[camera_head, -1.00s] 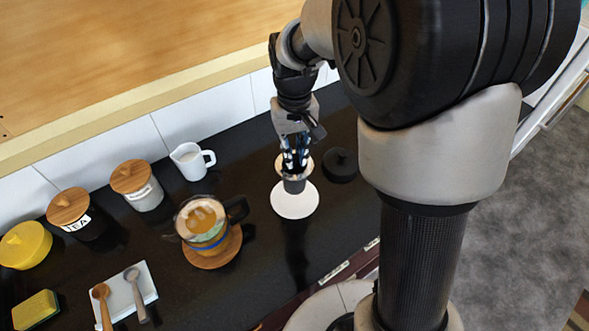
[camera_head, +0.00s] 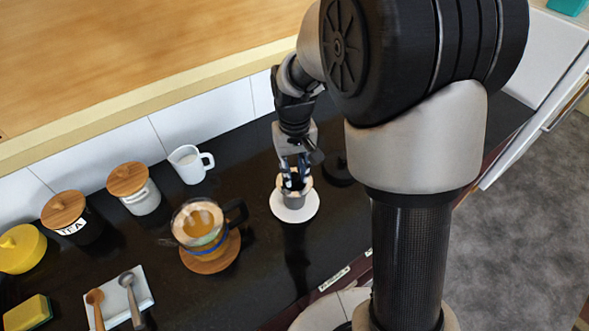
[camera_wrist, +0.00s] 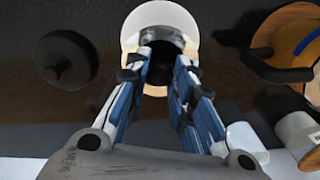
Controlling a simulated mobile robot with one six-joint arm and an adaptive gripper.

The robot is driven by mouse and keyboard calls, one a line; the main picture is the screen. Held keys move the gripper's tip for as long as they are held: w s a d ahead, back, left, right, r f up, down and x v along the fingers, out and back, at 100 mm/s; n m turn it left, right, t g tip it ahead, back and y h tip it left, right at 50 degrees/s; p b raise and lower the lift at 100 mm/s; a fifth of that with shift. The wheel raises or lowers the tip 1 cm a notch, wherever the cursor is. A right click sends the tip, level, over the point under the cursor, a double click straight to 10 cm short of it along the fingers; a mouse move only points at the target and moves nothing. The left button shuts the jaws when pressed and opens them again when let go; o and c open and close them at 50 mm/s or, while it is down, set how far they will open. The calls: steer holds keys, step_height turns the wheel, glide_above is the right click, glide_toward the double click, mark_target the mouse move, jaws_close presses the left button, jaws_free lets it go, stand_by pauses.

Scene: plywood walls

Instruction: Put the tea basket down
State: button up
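The tea basket (camera_head: 295,200) is a small dark grey cup with a cream rim. It stands upright on a round white saucer (camera_head: 277,210) on the black counter. In the wrist view the basket (camera_wrist: 160,88) is at the top middle, partly covered by the fingers, with the saucer (camera_wrist: 165,12) beyond it. My gripper (camera_head: 293,184) points down at the basket from above. In the wrist view its fingers (camera_wrist: 162,62) are apart, one at each side of the basket's opening. Whether the fingertips still touch the basket is hard to see.
A dark round lid (camera_head: 338,170) lies right of the saucer. A glass teapot (camera_head: 200,222) on a wooden coaster is to the left, with a white jug (camera_head: 190,164) behind. Canisters, a spoon tray (camera_head: 140,292) and a sponge (camera_head: 27,313) are farther left.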

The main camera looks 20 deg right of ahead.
steer(key=shift+o, duration=1.1)
step_height(320, 180, up, 12)
steer(key=r+p, duration=0.1)
steer(key=p, duration=0.3)
steer(key=s+r+t, duration=0.2)
steer(key=s+r, duration=0.1)
steer(key=s, duration=0.7)
steer(key=s+r+t, duration=0.2)
steer(key=s+r, duration=0.1)
steer(key=s, duration=0.8)
steer(key=shift+s+t, duration=0.25)
steer(key=shift+t, duration=0.05)
